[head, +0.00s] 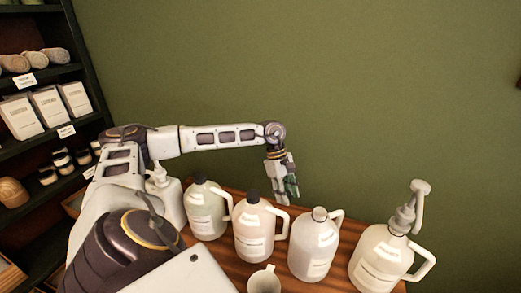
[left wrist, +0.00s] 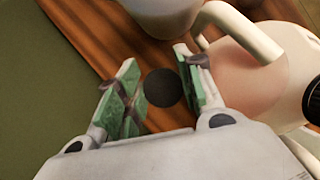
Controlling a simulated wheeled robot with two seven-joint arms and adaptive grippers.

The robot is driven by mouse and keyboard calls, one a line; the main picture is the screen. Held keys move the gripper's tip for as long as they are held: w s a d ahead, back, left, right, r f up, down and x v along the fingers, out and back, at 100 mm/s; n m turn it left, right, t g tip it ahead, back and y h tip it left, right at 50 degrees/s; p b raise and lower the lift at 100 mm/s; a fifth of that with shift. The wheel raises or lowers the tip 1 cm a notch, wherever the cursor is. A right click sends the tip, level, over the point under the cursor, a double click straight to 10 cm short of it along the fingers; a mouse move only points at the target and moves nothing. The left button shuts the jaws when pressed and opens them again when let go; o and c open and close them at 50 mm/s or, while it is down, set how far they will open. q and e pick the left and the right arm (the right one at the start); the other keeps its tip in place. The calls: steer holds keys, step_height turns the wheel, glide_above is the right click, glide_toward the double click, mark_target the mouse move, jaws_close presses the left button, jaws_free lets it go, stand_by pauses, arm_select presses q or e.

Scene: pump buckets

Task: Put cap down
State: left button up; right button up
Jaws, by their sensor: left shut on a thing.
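My left gripper (head: 287,195) points down over the far side of the wooden table, behind the pink jug and the uncapped jug. In the left wrist view its green-padded fingers (left wrist: 158,90) are around a round black cap (left wrist: 162,88), held above the wood. The uncapped white jug (head: 313,252) has a pale open neck. The pink jug (head: 260,232) wears a black cap. A pale jug (head: 205,212) left of it also has a black cap. My right gripper is not in view.
A jug with a pump (head: 380,262) stands at the right, and another pump jug (head: 167,195) is partly hidden behind my arm. A small white vessel (head: 264,281) is at the front. Dark shelves (head: 70,130) stand left. Bare table (head: 228,258) shows between jugs.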

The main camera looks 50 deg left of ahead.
arm_select(q)
step_height(320, 180, down, 14)
steer(key=shift+r+p, duration=0.25)
steer(key=shift+p, duration=0.75)
steer(key=shift+f, duration=0.3)
steer(key=shift+f, duration=0.1)
steer(key=shift+f, duration=1.8)
steer(key=shift+f, duration=0.3)
